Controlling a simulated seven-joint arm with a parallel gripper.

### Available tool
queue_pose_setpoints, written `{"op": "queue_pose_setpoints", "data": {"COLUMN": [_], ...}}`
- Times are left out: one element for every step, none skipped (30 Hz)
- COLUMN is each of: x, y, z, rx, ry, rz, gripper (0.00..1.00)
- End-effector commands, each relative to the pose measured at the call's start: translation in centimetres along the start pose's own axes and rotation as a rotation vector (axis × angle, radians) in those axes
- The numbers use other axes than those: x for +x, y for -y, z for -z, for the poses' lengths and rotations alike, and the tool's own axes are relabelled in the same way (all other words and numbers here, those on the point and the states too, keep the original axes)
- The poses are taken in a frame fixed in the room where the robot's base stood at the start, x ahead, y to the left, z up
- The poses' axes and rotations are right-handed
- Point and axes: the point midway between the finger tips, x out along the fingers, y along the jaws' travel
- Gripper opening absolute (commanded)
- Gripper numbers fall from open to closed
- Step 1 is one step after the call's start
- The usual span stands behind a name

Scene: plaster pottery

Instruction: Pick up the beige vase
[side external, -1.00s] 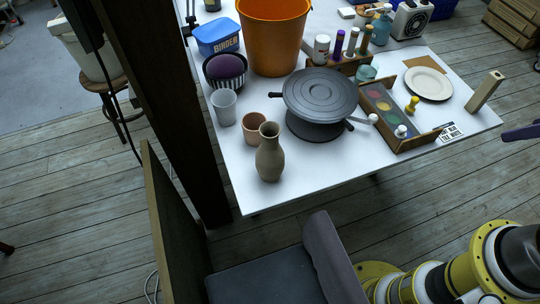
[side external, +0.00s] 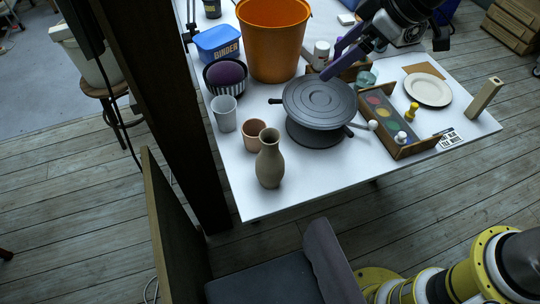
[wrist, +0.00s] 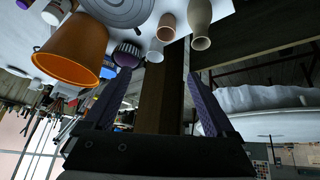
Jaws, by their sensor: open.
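The beige vase (side external: 269,162) stands upright near the front left edge of the white table. It also shows at the top of the wrist view (wrist: 200,22), mouth toward the camera. My gripper (side external: 334,60) has purple fingers and is above the back middle of the table, behind the dark turntable and well apart from the vase. In the wrist view the two fingers of my gripper (wrist: 158,76) are spread with nothing held between them.
A terracotta cup (side external: 254,135) stands just behind the vase, with a grey cup (side external: 225,113) farther left. The dark turntable (side external: 319,103) is to the vase's right. An orange bucket (side external: 272,40) stands behind. The table is clear right of the vase along the front edge.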

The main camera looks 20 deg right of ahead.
Motion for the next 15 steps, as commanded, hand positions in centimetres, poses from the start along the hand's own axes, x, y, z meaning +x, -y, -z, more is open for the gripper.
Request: {"op": "queue_pose_setpoints", "data": {"x": [2.8, 4.2, 5.8, 6.8, 7.7, 8.7, 9.4, 9.9, 10.4, 10.6, 10.7, 11.0, 11.3, 11.8, 12.5], "y": [1.8, 2.7, 3.9, 4.7, 5.5, 6.5, 7.2, 7.7, 8.3, 8.7, 8.8, 9.0, 9.1, 9.1, 9.2], "z": [0.6, 0.9, 0.9, 0.9, 0.7, 0.4, 0.1, -0.2, -0.5, -0.5, -0.5, -0.6, -0.7, -0.8, -0.9], "rx": [-0.031, -0.045, -0.061, -0.072, -0.084, -0.097, -0.106, -0.113, -0.123, -0.128, -0.131, -0.133, -0.133, -0.133, -0.133], "ry": [0.027, 0.039, 0.059, 0.073, 0.087, 0.106, 0.121, 0.132, 0.143, 0.145, 0.145, 0.145, 0.146, 0.147, 0.148], "rz": [0.038, 0.056, 0.077, 0.091, 0.104, 0.119, 0.129, 0.137, 0.146, 0.149, 0.15, 0.152, 0.152, 0.152, 0.152], "gripper": [0.9, 0.9, 0.9, 0.9, 0.9, 0.9, 0.9, 0.9, 0.9, 0.9, 0.9, 0.9, 0.9, 0.9, 0.9]}}
